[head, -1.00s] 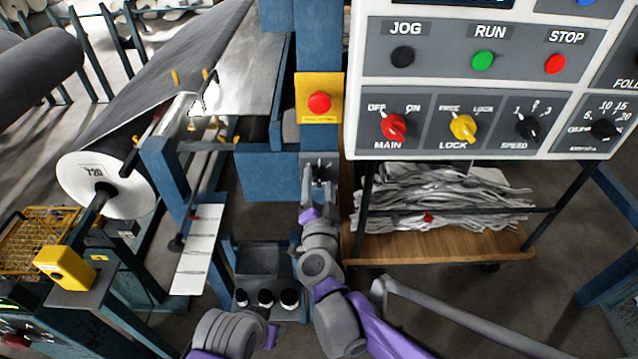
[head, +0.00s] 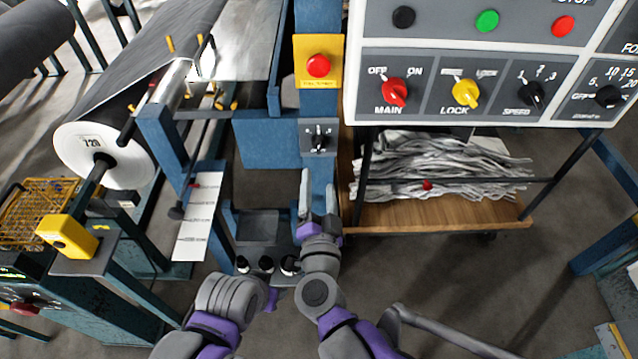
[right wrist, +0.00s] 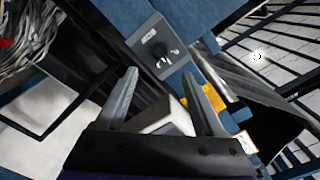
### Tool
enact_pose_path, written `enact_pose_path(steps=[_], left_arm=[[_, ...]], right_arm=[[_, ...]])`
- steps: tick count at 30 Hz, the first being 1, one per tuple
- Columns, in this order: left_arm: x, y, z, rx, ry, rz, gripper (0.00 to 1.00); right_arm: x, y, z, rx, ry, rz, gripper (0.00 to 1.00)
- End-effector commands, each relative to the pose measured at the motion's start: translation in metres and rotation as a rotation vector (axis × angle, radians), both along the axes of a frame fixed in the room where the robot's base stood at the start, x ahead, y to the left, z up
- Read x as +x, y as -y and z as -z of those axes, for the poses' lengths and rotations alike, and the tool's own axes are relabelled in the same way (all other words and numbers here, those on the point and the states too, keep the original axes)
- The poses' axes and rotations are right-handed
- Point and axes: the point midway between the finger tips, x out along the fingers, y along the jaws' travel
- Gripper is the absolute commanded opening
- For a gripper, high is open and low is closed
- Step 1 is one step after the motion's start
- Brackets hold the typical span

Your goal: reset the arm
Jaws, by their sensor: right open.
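My right gripper (head: 316,196) is in the middle of the head view, in front of the blue post and below a small grey switch plate (head: 319,137). Its fingers point up the picture and are open, with nothing held. In the right wrist view the two fingers (right wrist: 165,100) stand apart, and the switch plate (right wrist: 160,58) shows beyond them, clear of the tips. My left arm shows only as grey and purple links at the bottom of the head view; its gripper is not visible.
A control panel (head: 432,83) with buttons and knobs is at the upper right. A red stop button (head: 318,66) on yellow sits on the post. A wooden cart shelf (head: 450,213) holds grey scraps. A roll (head: 92,157) marked 720 is at left. Bare floor lies at lower right.

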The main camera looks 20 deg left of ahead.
Motion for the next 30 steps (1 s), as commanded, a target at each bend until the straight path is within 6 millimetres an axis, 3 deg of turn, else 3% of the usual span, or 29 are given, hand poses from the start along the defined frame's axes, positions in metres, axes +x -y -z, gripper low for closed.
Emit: enact_pose_path(steps=[10, 16, 19, 22, 27, 30], left_arm=[[0.0, 0.0, -0.002, 0.0, 0.001, 0.0, 0.5], [0.003, 0.0, -0.025, 0.0, 0.008, 0.0, 0.5], [0.005, 0.0, -0.042, 0.0, 0.014, 0.0, 0.5], [0.009, 0.0, -0.059, 0.0, 0.02, 0.0, 0.5], [0.014, 0.0, -0.083, 0.0, 0.031, 0.0, 0.5], [0.017, 0.0, -0.091, 0.0, 0.036, 0.0, 0.5]], right_arm=[[0.002, 0.003, -0.005, -0.01, 0.004, -0.011, 0.7], [0.001, 0.038, -0.034, -0.172, 0.01, -0.151, 0.7], [-0.011, 0.073, -0.031, -0.334, -0.073, -0.243, 0.7], [-0.034, 0.121, -0.011, -0.503, -0.237, -0.298, 0.7], [-0.091, 0.216, 0.028, -0.72, -0.594, -0.278, 0.7], [-0.121, 0.256, 0.041, -0.783, -0.757, -0.239, 0.7]])
